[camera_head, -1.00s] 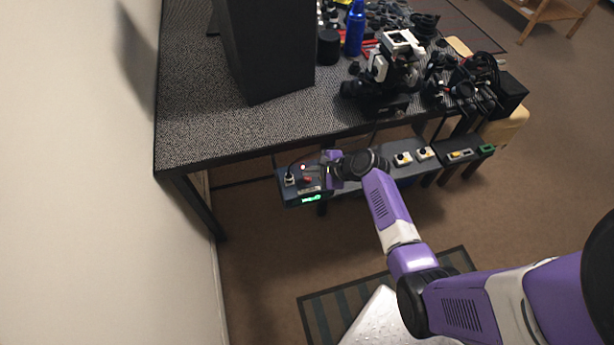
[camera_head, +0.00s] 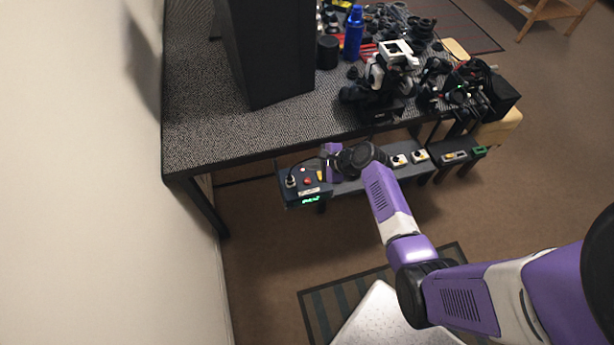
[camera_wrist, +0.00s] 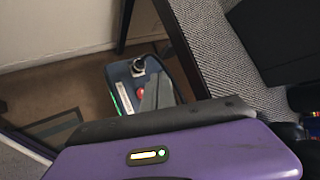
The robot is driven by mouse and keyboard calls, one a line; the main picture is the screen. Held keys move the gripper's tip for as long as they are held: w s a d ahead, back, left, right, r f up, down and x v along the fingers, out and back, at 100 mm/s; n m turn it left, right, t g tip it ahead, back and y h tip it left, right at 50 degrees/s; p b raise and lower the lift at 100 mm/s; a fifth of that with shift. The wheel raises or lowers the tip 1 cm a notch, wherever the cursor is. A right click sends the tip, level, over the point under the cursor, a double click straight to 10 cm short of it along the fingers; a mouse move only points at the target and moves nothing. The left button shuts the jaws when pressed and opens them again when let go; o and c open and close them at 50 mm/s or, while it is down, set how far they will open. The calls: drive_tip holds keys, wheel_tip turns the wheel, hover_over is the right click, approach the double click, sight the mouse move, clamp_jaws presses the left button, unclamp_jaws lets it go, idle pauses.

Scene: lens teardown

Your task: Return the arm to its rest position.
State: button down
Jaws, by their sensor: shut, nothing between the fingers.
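My gripper (camera_head: 324,158) is shut and empty at the end of my purple and white arm. It is at the front edge of the dark table, just above the right part of a small control box (camera_head: 291,196). In the wrist view, grey shut fingers (camera_wrist: 158,92) reach over part of the same box (camera_wrist: 121,78). The box carries a black knob, a red button and a green lit display. I cannot tell the exact gap between the fingers and the box.
The dark textured table (camera_head: 200,135) bears a tall black block (camera_head: 270,55), a blue bottle (camera_head: 353,33) and a microscope-like device (camera_head: 385,78). A lower shelf (camera_head: 378,182) with small switches runs along its front. A wall (camera_head: 80,170) stands left.

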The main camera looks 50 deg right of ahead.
idle(0.6)
drive_tip(key=s+d+r+n+t+h, duration=0.2)
drive_tip(key=d+r+n+h, duration=0.2)
drive_tip(key=r+n+h, duration=0.3)
drive_tip(key=s+a+r+n+t+y+b, duration=0.1)
drive_tip(key=s+a+r+n+y+b, duration=0.1)
drive_tip(key=s+a+r+n, duration=0.3)
drive_tip(key=s+a+r+n+t+y+b, duration=0.1)
drive_tip(key=s+a+r+n, duration=0.4)
drive_tip(key=s+a, duration=0.7)
drive_tip(key=s+a+r+n+t+y+b, duration=0.1)
drive_tip(key=s+a+r+n+y+b, duration=0.1)
drive_tip(key=s+a+r+n, duration=0.4)
drive_tip(key=s+a+n+b, duration=0.1)
drive_tip(key=s+a+n, duration=0.1)
drive_tip(key=s, duration=0.3)
drive_tip(key=shift+s+a+t+y+b, duration=0.3)
drive_tip(key=shift+a+y+b, duration=0.1)
drive_tip(key=shift+a, duration=0.45)
drive_tip(key=shift+r, duration=0.1)
